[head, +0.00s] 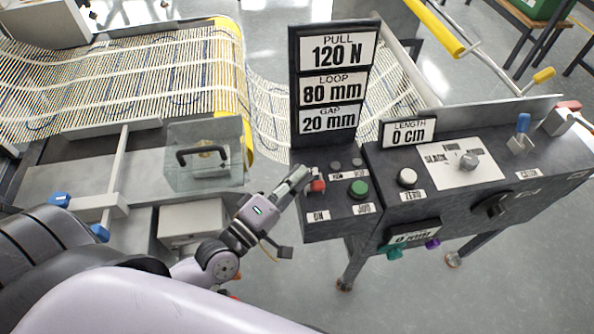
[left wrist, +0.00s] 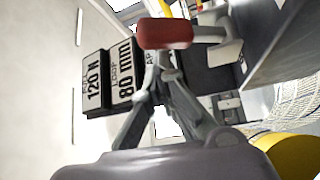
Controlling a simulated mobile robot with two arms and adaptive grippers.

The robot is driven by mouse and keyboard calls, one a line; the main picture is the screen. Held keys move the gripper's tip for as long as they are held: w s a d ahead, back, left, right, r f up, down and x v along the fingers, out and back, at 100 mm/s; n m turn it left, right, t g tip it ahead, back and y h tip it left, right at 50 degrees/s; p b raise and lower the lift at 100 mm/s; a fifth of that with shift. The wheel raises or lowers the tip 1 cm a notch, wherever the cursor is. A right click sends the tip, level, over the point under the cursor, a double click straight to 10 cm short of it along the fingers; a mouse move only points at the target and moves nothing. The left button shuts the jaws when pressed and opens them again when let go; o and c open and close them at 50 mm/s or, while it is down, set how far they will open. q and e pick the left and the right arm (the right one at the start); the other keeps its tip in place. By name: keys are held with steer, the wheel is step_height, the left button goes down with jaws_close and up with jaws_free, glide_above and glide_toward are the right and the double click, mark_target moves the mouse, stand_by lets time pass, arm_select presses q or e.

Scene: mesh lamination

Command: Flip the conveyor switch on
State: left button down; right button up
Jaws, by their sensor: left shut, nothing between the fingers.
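A red-capped switch (head: 317,186) stands at the left end of the dark control panel (head: 335,228), above a small white label that seems to read ON. My left gripper (head: 302,178) is shut and empty, with its tips close beside the red cap at its upper left. In the left wrist view, a red handle (left wrist: 165,33) lies just beyond the shut fingertips (left wrist: 155,75). I cannot tell whether the fingers touch it. The switch's exact position is partly hidden by the gripper. My right gripper is not in view.
A green button (head: 358,188) sits right of the red switch, with a white knob (head: 407,178) farther right. A tall sign (head: 333,85) rises behind the switch. A clear box with a black handle (head: 203,153) stands left. Mesh (head: 120,75) covers the left table.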

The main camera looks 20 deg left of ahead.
arm_select(q)
steer(key=shift+s+d+f, duration=0.15)
steer(key=shift+s+f, duration=0.05)
steer(key=shift+f, duration=0.1)
stand_by(0.4)
step_height(320, 180, up, 10)
steer(key=shift+r, duration=0.2)
steer(key=shift+w, duration=0.1)
stand_by(0.5)
